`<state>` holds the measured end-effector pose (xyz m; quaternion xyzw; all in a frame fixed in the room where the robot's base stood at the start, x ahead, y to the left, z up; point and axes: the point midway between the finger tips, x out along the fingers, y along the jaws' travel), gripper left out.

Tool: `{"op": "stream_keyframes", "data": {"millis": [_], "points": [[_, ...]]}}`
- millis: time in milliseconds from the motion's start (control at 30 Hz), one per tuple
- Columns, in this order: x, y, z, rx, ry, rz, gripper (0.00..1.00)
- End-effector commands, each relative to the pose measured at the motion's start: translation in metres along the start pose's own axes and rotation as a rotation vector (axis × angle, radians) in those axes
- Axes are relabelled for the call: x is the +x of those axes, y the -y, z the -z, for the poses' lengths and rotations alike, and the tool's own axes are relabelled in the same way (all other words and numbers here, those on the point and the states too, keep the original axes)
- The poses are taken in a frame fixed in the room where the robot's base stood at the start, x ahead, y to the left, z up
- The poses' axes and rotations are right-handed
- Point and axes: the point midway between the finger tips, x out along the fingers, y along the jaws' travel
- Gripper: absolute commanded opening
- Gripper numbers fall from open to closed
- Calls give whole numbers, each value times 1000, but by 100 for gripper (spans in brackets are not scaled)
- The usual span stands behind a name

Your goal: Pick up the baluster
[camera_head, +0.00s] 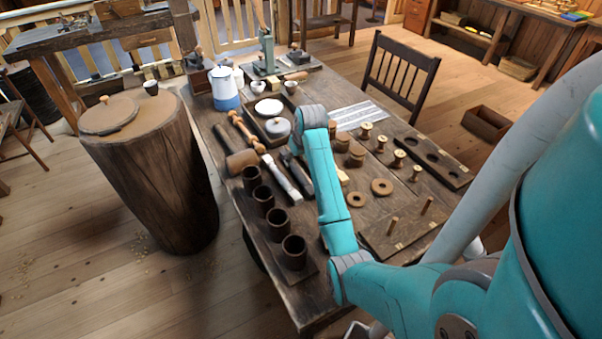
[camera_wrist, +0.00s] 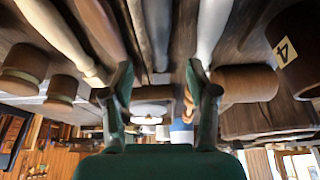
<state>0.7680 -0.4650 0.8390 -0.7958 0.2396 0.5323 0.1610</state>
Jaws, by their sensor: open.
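A turned wooden piece with rounded beads, which looks like the baluster (camera_head: 245,132), lies on the table left of the tray, beyond the mallet. In the wrist view an orange-brown beaded piece, likely the same baluster (camera_wrist: 188,101), shows small beside the right finger and is partly hidden. My gripper (camera_wrist: 158,84) is open, with its two green fingers spread and nothing held between them. In the head view my arm hides the gripper. It is low over the hand tools, apart from the baluster.
A wooden mallet (camera_head: 242,162) and several dark cups (camera_head: 293,252) line the left edge. A chisel-like tool (camera_head: 280,178) lies beside the mallet. Spools (camera_head: 399,159) and rings (camera_head: 381,187) stand to the right.

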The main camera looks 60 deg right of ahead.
Motion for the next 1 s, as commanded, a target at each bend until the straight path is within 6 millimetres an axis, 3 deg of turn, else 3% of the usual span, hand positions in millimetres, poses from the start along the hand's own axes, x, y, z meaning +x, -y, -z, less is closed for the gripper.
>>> {"op": "stream_keyframes", "data": {"millis": [267, 600, 867, 1000], "points": [[20, 0, 0, -1, 2, 0, 58], [61, -3, 1, -1, 0, 0, 58], [64, -3, 1, -1, -1, -1, 58], [64, -3, 1, -1, -1, -1, 28]]}}
